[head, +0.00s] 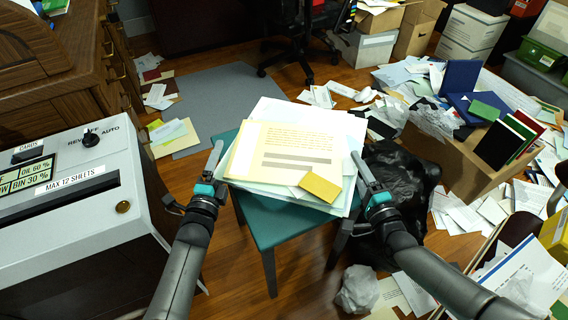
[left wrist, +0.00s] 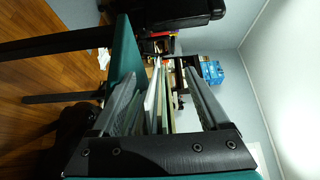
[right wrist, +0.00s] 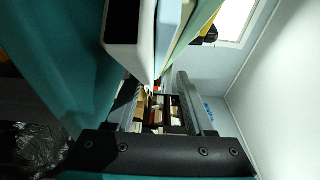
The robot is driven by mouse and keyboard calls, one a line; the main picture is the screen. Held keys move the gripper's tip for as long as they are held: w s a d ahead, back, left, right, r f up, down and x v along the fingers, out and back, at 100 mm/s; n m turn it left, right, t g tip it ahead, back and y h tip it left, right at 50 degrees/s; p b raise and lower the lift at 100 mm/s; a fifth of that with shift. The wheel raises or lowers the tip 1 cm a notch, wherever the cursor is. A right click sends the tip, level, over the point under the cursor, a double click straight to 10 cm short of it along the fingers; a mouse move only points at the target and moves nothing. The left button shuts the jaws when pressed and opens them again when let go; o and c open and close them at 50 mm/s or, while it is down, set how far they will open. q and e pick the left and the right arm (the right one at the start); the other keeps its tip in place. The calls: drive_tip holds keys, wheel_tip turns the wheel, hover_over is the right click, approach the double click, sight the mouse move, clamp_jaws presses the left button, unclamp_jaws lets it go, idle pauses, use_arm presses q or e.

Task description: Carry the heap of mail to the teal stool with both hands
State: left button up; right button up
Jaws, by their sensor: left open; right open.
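The heap of mail (head: 280,158), a loose stack of cream, white and pale green sheets with a yellow envelope on top, lies on the teal stool (head: 268,228). My left gripper (head: 215,158) is open at the heap's left edge. In the left wrist view, sheet edges (left wrist: 153,105) show between its spread fingers, with the teal stool (left wrist: 121,75) beside them. My right gripper (head: 362,170) is open at the heap's right edge. In the right wrist view the heap's thick edges (right wrist: 150,35) show close to its fingers; I cannot tell whether they are between them.
A white shredder (head: 70,210) stands at the left, beside a wooden desk (head: 60,70). A black bag (head: 395,185) lies right of the stool. A cardboard box (head: 455,165) with books and scattered papers fills the right. Bare wood floor shows around the stool.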

use_arm(q)
drive_tip(key=shift+r, duration=0.1)
wheel_tip(320, 180, up, 10)
drive_tip(key=shift+f, duration=0.1)
drive_tip(key=shift+w+f, duration=0.1)
use_arm(e)
drive_tip(key=v, duration=0.8)
drive_tip(key=shift+f, duration=0.15)
idle(0.4)
drive_tip(key=o, duration=0.7)
drive_tip(key=shift+s, duration=0.1)
drive_tip(key=shift+o, duration=0.2)
